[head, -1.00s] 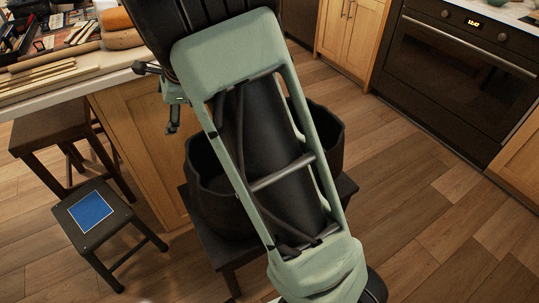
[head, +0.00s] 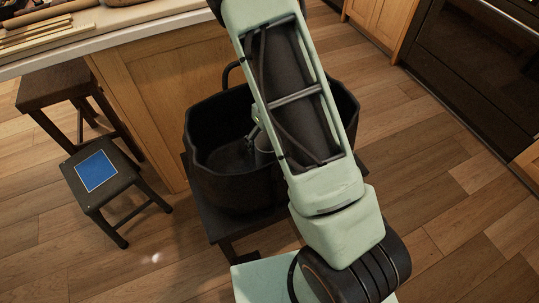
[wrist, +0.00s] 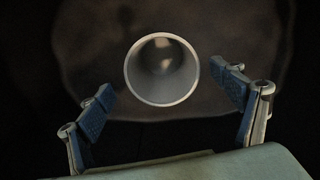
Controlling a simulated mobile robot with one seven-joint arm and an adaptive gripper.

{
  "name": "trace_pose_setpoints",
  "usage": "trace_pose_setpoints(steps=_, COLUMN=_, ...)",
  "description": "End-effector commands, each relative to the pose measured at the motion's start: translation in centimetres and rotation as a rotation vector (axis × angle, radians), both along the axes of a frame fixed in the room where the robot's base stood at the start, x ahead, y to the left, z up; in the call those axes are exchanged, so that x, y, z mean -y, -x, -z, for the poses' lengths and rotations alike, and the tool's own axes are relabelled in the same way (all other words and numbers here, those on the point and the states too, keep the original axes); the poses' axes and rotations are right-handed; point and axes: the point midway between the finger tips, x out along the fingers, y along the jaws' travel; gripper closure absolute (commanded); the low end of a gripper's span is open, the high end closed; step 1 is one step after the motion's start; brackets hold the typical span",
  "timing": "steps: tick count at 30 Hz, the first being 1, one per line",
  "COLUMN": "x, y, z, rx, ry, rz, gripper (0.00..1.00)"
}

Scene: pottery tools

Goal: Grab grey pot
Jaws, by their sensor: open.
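The grey pot (wrist: 161,72) is a round, open-topped vessel, seen from above in the wrist view. It stands inside a large dark basin (head: 210,180); part of what looks like the pot (head: 264,154) shows in the head view beside my arm. My gripper (wrist: 163,88) is open and empty above the pot. Its blue-padded fingers are spread on the left and right of the rim, with a gap on each side. In the head view my arm hides most of the gripper and part of the basin.
The basin rests on a dark low stand (head: 226,226), and its high walls surround the pot. A stool with a blue square (head: 96,171) and a taller brown stool (head: 58,84) stand to the left. A counter (head: 120,35) is behind. Floor at right is clear.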

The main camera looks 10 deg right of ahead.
Motion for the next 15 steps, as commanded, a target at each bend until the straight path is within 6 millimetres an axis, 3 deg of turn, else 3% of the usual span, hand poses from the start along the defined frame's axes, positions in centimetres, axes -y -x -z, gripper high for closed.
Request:
trace_pose_setpoints(steps=3, x=0.0, y=-0.2, z=2.4, rx=-0.001, ry=0.0, rz=0.0, gripper=0.14)
trace_pose_setpoints(steps=10, x=-0.1, y=-0.6, z=4.1, rx=0.001, ry=0.0, rz=-0.002, gripper=0.14)
trace_pose_setpoints(steps=15, x=-0.1, y=-1.2, z=6.7, rx=0.0, ry=0.0, rz=0.0, gripper=0.14)
